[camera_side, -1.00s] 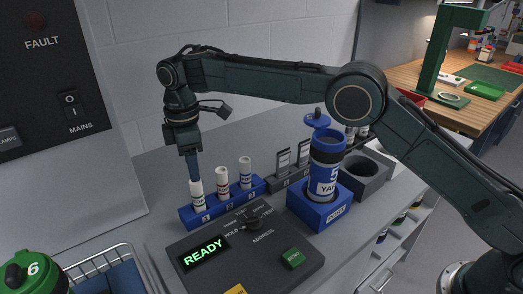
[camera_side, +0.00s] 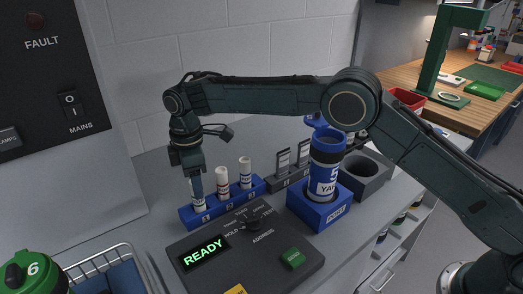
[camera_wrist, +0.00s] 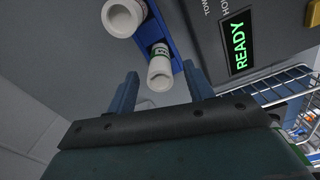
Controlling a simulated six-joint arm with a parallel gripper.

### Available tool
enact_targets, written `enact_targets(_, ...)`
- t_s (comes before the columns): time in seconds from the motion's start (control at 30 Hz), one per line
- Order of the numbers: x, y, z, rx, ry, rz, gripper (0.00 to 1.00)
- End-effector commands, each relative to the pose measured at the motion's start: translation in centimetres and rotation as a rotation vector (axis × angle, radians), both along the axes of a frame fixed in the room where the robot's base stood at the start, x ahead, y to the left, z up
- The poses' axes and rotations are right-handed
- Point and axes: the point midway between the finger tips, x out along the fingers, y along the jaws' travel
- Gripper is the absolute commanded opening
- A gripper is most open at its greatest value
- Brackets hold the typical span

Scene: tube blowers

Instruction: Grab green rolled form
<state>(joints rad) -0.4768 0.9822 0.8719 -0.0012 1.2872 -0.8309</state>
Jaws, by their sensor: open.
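The green rolled form (camera_side: 199,206) is a white upright roll in slot 1, the left slot of the blue rack (camera_side: 228,205). In the side view, my gripper (camera_side: 196,188) points down over it and covers its top. In the wrist view, the roll (camera_wrist: 161,72) with a green-lettered label shows between the tips of my open gripper (camera_wrist: 161,70), with a finger on either side. I cannot tell whether a finger touches it. The jaws are not shut on it.
A red-labelled roll (camera_side: 222,183) and a blue-labelled roll (camera_side: 245,171) stand close by in the same rack. A control box (camera_side: 245,250) reading READY lies in front. A blue canister (camera_side: 325,165) stands in a blue base to the right.

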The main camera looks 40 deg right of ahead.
Motion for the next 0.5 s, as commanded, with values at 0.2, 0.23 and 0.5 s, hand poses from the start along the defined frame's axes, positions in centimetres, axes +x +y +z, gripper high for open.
enact_targets(0.2, -0.01, 0.00, 0.02, 0.000, 0.000, 0.000, 0.52)
enact_targets(0.23, -0.01, 0.01, 0.02, 0.000, 0.000, 0.000, 0.52)
enact_targets(0.5, -0.01, 0.01, 0.04, 0.000, 0.000, 0.000, 0.22)
